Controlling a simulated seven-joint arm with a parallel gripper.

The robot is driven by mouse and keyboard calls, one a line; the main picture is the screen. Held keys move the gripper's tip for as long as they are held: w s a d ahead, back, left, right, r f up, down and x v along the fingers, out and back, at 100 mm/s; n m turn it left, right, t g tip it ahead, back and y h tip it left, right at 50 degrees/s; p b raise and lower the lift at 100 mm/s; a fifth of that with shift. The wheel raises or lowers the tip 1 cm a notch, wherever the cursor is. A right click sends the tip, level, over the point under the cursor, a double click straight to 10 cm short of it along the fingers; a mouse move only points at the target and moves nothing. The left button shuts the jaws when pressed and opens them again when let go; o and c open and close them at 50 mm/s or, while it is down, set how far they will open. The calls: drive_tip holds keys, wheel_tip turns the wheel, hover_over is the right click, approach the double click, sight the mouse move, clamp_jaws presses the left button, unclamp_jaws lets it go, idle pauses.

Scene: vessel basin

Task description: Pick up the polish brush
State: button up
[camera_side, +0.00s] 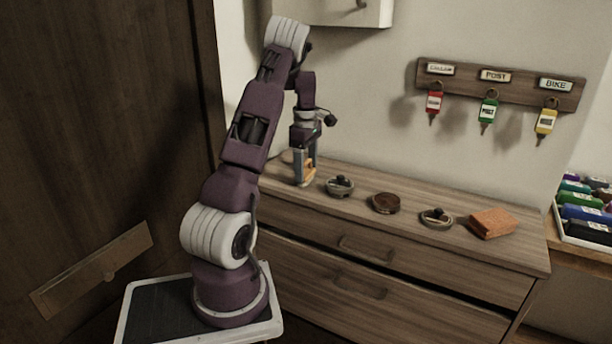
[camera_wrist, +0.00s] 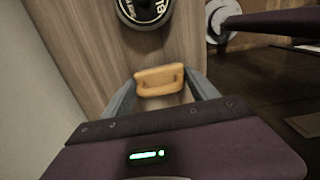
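The polish brush, as I take it, is a small light orange-brown wooden piece (camera_side: 309,173) at the left end of the dresser top. In the wrist view its rounded wooden back (camera_wrist: 160,78) lies between the two grey fingers. My gripper (camera_side: 304,178) points down at it, with the fingertips low by the dresser top. In the wrist view my gripper (camera_wrist: 162,82) has a finger at each end of the brush, with little or no gap. Whether the fingers press on it is unclear. The brush's underside is hidden.
To the right on the dresser top (camera_side: 460,195) lie a round tin with a dark knob (camera_side: 340,186), a brown round tin (camera_side: 386,203), another small round item (camera_side: 437,218) and an orange-brown block (camera_side: 493,223). A key rack (camera_side: 500,84) hangs on the wall above.

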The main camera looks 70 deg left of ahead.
drive_tip(key=shift+c, duration=0.7)
wheel_tip(320, 180, up, 10)
drive_tip(key=shift+r, duration=0.1)
drive_tip(key=o, duration=0.5)
drive_tip(key=c, duration=0.4)
drive_tip(key=shift+o, duration=0.2)
drive_tip(key=w+d+m, duration=0.1)
drive_tip(key=w+d, duration=0.1)
drive_tip(key=w+d+m, duration=0.1)
drive_tip(key=w+d, duration=0.1)
drive_tip(key=w, duration=0.1)
drive_tip(key=w+d+m, duration=0.1)
drive_tip(key=w+d, duration=0.1)
drive_tip(key=w, duration=0.1)
drive_tip(key=shift+w+d+f+m, duration=0.15)
drive_tip(key=shift+d+f+m, duration=0.1)
drive_tip(key=shift+d+m, duration=0.15)
drive_tip(key=w+d+m, duration=0.5)
drive_tip(key=w+d, duration=0.3)
drive_tip(key=d, duration=0.3)
drive_tip(key=shift+f, duration=3.25)
